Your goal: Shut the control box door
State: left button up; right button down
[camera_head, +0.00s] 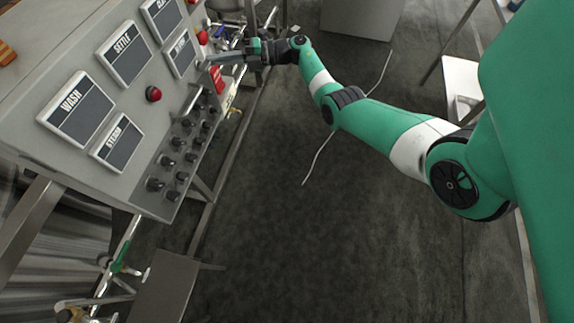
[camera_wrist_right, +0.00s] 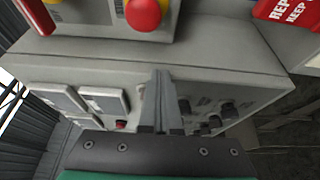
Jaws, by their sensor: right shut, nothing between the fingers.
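The grey control panel (camera_head: 120,170) slopes across the left of the head view, with dark labelled plates such as WASH and STEAM, a red button and several black knobs. It also shows in the right wrist view (camera_wrist_right: 200,75). My right gripper (camera_head: 212,60) is shut and empty, its fingers pointing left at the panel's far right edge. In the right wrist view the shut fingers (camera_wrist_right: 161,76) lie in front of the panel; I cannot tell if they touch it. A red sign (camera_head: 217,79) is just below the fingers. I cannot clearly make out the door. My left gripper is out of view.
A red mushroom button on a yellow base (camera_wrist_right: 143,14) is at the top of the wrist view. Pipes and a metal frame (camera_head: 205,215) run beside and below the panel. The dark floor (camera_head: 310,240) right of it is open, with a thin pale cable (camera_head: 322,150).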

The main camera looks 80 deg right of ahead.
jog(key=shift+w+d+f, duration=0.1)
jog(key=shift+w+f, duration=0.15)
jog(key=shift+f, duration=0.1)
dwell(0.4)
